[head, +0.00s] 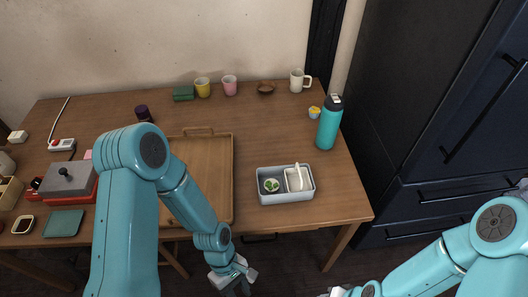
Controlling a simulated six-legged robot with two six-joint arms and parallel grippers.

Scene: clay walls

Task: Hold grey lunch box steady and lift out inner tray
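The grey lunch box (262,198) stands on the wooden table near its front edge, right of the middle. A pale inner tray (299,179) sits inside it, with a green round item on the left and a white upright piece on the right. My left gripper (234,284) hangs in front of the table edge, below and left of the box and apart from it. Its fingertips are cut off by the picture's bottom edge. My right gripper (336,292) barely shows at the bottom edge, apart from the box. Whether either is open is unclear.
A wooden tray (222,165) lies left of the box, partly behind my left arm. A teal bottle (329,123) stands behind right, near a small yellow-and-blue item (314,112). Cups (229,86) and a mug (297,81) line the back. Table around the box is clear.

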